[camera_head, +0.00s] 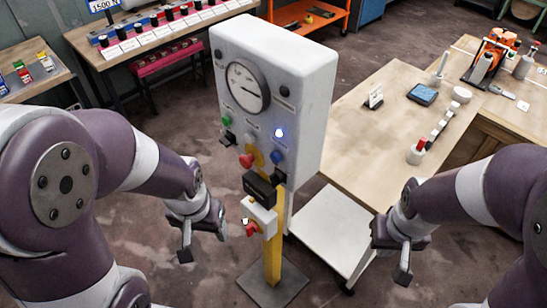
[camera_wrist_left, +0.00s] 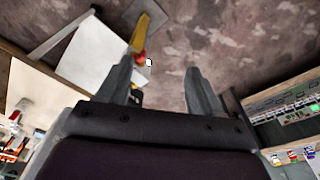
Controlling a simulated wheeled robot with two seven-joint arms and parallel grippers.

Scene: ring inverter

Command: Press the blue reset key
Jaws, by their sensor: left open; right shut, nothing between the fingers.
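A grey-white control panel (camera_head: 302,100) with a round dial (camera_head: 247,86) stands on a yellow post in the head view. A blue knob-like key (camera_head: 277,156) is on its lower right front, under a lit blue lamp (camera_head: 280,133). I cannot read its label. A red knob (camera_head: 246,160) and a green one (camera_head: 226,120) are to its left. My left gripper (camera_head: 204,242) is open and empty, left of the post and below the panel; its spread fingers also show in the left wrist view (camera_wrist_left: 160,80). My right gripper (camera_head: 403,272) is shut and empty, low and right of the panel.
A black box (camera_head: 259,188) and a white box (camera_head: 259,218) with a red button hang on the yellow post (camera_head: 272,252). A wooden table (camera_head: 375,150) with small items and a low white platform (camera_head: 325,229) stand right. A workbench (camera_head: 165,45) is behind left.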

